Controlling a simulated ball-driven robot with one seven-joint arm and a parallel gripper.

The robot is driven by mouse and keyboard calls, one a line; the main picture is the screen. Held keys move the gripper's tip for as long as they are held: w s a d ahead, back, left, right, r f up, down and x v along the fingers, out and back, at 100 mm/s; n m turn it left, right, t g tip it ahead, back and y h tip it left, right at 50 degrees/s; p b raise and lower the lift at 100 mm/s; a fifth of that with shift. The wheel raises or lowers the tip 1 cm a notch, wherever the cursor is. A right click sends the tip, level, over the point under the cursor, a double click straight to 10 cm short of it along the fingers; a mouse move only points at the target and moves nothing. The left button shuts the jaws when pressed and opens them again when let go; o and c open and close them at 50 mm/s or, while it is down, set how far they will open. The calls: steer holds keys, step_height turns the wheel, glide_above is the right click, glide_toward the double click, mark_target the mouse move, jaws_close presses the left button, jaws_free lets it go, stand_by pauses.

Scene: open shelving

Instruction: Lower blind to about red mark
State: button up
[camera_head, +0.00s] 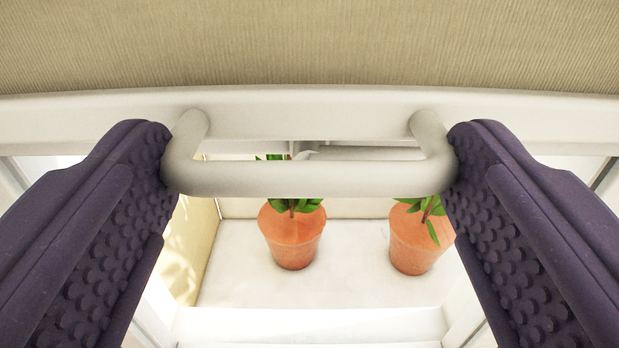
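The blind's tan fabric (310,45) fills the top of the view, with a white bottom rail (310,115) along its lower edge. A white U-shaped handle (310,179) projects from the rail toward me. My gripper (312,170) has its two dark purple, studded fingers wide apart, one at each end of the handle. Both pads appear to touch the handle's outer corners, with no gap showing, so it is shut on the handle lengthwise. The red mark is not in view.
Below the rail is a bright white recess. Two potted plants in orange pots stand in it, one near the middle (292,238) and one to the right (416,240). A white ledge (310,325) crosses the bottom. A cream side wall (190,250) is at left.

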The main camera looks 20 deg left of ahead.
steer(key=shift+f, duration=0.1)
steer(key=shift+c, duration=0.8)
step_height(320, 180, down, 32)
steer(key=b, duration=3.1)
steer(key=o, duration=1.3)
steer(key=shift+s, duration=0.15)
steer(key=v, duration=0.7)
steer(key=shift+s+d, duration=0.15)
steer(key=shift+s, duration=0.2)
